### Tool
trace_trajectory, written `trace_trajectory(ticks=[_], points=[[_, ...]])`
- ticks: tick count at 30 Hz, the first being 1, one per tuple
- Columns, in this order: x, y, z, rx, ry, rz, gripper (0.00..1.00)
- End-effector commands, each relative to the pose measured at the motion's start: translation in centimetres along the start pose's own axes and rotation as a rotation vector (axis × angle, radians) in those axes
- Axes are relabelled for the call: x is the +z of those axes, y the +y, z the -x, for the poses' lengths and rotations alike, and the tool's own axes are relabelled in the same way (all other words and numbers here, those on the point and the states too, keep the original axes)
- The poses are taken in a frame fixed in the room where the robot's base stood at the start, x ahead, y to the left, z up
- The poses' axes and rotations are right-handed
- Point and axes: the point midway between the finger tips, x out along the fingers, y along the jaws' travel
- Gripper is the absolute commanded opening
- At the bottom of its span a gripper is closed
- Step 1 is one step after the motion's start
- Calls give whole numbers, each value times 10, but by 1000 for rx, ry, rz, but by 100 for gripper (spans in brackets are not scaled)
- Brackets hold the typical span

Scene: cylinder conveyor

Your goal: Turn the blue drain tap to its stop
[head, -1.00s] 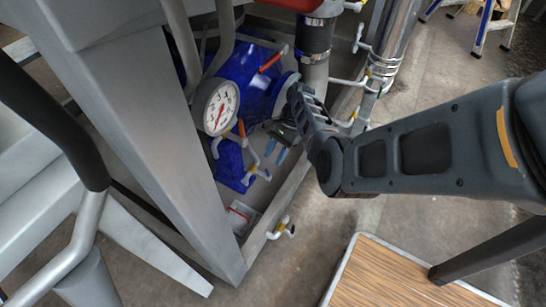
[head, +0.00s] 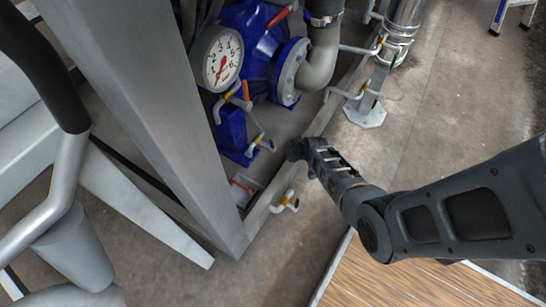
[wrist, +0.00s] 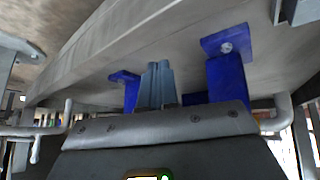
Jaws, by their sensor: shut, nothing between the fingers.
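I cannot single out a blue-handled drain tap in either view. In the head view my wrist is right of the pump's lower part, and the fingertips are hidden.
A pressure gauge (head: 218,58) stands before the pump. A thick grey pipe (head: 319,62) rises beside it. A broad sloping metal leg (head: 150,110) blocks the left. A metal frame rail (head: 270,200) runs below the pump.

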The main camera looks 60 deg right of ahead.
Motion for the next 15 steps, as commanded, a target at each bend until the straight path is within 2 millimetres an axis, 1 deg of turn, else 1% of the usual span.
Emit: trace_trajectory(ticks=[1,5,8,11,12,14,15], points=[[13,-5,-3,31,62,122,0],[25,-20,4,138,233,452,0],[34,-36,19,244,358,692,0],[44,-57,40,370,472,913,0],[48,-66,50,426,515,995,0],[54,-80,66,514,573,1106,0],[57,-89,78,575,607,1170,0]])
